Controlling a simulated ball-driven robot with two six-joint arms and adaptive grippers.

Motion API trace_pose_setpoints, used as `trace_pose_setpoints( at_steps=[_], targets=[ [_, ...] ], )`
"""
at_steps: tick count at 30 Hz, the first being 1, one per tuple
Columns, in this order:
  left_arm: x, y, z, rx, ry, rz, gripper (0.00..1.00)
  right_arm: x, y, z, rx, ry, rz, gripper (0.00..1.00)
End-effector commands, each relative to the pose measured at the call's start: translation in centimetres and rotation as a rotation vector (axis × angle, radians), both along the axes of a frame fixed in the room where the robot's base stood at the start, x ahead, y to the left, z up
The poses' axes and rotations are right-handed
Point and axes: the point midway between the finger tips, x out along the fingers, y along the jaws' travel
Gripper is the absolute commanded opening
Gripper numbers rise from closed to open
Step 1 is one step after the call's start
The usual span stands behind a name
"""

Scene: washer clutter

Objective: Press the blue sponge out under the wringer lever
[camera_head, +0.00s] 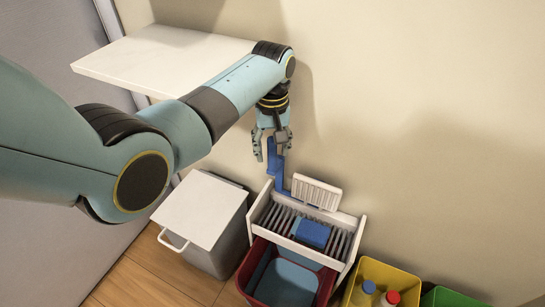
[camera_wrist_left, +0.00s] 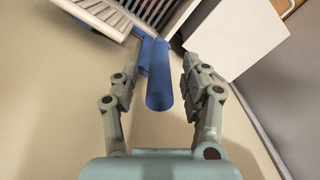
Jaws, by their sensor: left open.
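The blue sponge (camera_head: 311,233) lies on the slatted rack of the white wringer (camera_head: 348,262). The wringer's white ribbed press plate (camera_head: 316,192) is raised at the back, clear of the sponge. The blue lever (camera_head: 273,160) stands up at the wringer's back left. My left gripper (camera_head: 271,152) is open, pointing down at the lever's upper end. In the left wrist view the blue lever (camera_wrist_left: 158,88) lies between the two open fingers (camera_wrist_left: 158,82), with gaps on both sides. The sponge is not clear in the wrist view. My right gripper is not in view.
A red bin with a blue-grey tub (camera_head: 284,282) sits under the rack. A white-lidded box (camera_head: 200,208) stands at left. A yellow bin (camera_head: 395,276) with bottles and a green bin (camera_head: 447,298) stand at right. A white shelf (camera_head: 165,57) is upper left, near my arm.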

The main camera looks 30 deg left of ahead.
Motion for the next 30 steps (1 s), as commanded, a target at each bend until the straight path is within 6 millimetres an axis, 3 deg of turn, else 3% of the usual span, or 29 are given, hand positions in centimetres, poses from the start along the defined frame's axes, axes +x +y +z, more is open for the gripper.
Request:
trace_pose_setpoints(
  at_steps=[5, 15, 25, 30],
  targets=[
    [0.0, 0.0, -2.0, 0.000, 0.000, 0.000, 0.46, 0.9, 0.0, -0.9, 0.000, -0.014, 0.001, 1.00],
    [0.1, 0.0, -2.1, 0.000, -0.002, 0.000, 0.44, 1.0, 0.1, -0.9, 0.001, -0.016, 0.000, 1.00],
    [0.1, 0.0, -2.1, 0.000, -0.001, 0.000, 0.01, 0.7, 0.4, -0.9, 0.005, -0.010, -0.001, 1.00],
    [0.0, 0.0, -2.1, 0.000, -0.001, 0.000, 0.00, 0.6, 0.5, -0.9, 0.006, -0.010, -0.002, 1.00]
  ],
)
